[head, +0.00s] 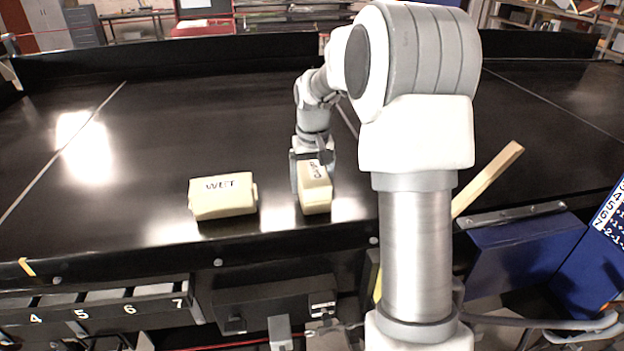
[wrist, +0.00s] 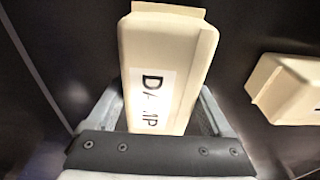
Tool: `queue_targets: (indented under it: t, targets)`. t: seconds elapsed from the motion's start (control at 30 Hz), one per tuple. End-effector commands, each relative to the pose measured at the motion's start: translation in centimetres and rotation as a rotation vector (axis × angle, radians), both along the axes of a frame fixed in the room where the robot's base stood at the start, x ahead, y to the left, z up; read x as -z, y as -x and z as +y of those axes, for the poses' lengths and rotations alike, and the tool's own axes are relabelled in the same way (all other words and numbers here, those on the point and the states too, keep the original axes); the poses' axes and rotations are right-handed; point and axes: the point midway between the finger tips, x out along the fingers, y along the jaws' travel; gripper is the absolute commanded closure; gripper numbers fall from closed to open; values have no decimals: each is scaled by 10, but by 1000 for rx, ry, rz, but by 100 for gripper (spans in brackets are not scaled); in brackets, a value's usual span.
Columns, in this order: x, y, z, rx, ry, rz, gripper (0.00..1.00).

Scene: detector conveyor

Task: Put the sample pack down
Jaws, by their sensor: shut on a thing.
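The sample pack (head: 315,196) is a cream block with a white label. The label reads "DAMP" in the wrist view, where the pack (wrist: 190,55) stretches away between the fingers. My gripper (head: 312,172) is shut on it, one finger on each side, and my gripper (wrist: 165,112) also shows in the wrist view. The pack is at the near edge of the black conveyor belt (head: 130,205). I cannot tell whether its underside touches the belt.
A second cream pack marked "WET" (head: 222,197) lies on the belt to the left, with a small gap between. Numbered slots (head: 105,308) are below the belt's front edge. The belt further back is clear.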

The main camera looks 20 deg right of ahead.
Motion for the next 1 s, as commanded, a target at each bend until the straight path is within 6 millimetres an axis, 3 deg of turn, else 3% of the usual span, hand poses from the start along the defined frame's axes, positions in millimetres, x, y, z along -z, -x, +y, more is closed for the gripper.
queue_targets:
  t: [0.4,0.43,0.5,0.83,1.0]
  targets:
    - [6,0,0,0,2,-3,100]
    - [5,0,0,0,1,-1,10]
    - [5,0,0,0,0,-1,0]
    - [-1,0,0,0,1,-2,0]
    - [-29,3,0,0,2,-7,0]
